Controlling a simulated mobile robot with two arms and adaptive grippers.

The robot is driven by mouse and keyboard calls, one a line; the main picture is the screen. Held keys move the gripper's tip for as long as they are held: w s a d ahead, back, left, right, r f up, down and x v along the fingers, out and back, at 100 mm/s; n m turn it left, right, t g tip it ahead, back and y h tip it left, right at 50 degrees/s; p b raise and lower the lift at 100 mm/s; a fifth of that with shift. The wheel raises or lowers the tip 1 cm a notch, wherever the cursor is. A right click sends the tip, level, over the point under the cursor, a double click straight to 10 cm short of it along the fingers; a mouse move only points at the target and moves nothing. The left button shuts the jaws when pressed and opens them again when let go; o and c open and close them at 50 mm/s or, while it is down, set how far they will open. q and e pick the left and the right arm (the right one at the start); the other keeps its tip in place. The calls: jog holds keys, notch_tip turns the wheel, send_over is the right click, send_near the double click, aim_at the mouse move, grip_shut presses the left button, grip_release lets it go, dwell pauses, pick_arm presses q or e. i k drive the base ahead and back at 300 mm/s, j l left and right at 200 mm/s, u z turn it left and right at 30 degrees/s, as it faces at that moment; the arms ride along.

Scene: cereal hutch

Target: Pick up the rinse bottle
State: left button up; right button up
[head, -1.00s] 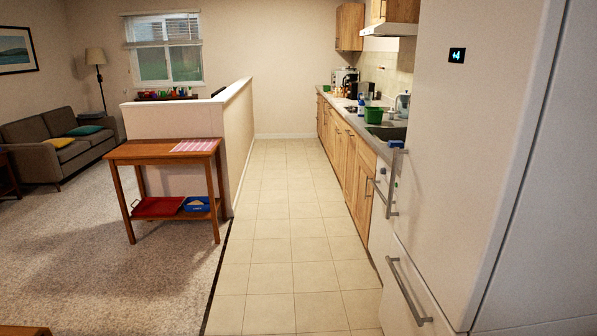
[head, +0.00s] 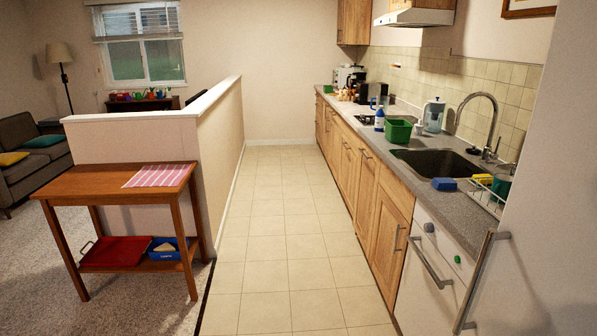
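A green tub (head: 398,131), a water jug (head: 434,115), the sink (head: 436,163), a blue block (head: 444,184) and a dish rack (head: 488,192) are on the counter. The tiled aisle (head: 280,230) is clear. A wooden side table (head: 110,186) stands left; the fridge (head: 556,220) is close right.

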aim_at(379, 114)
jog(key=i, duration=2.2)
jog(key=i+z, duration=0.15)
jog(key=i, duration=0.55)
jog(key=i+j+z, duration=0.1)
jog(key=i, duration=0.65)
jog(key=i+j+z, duration=0.15)
jog(key=i, duration=0.55)
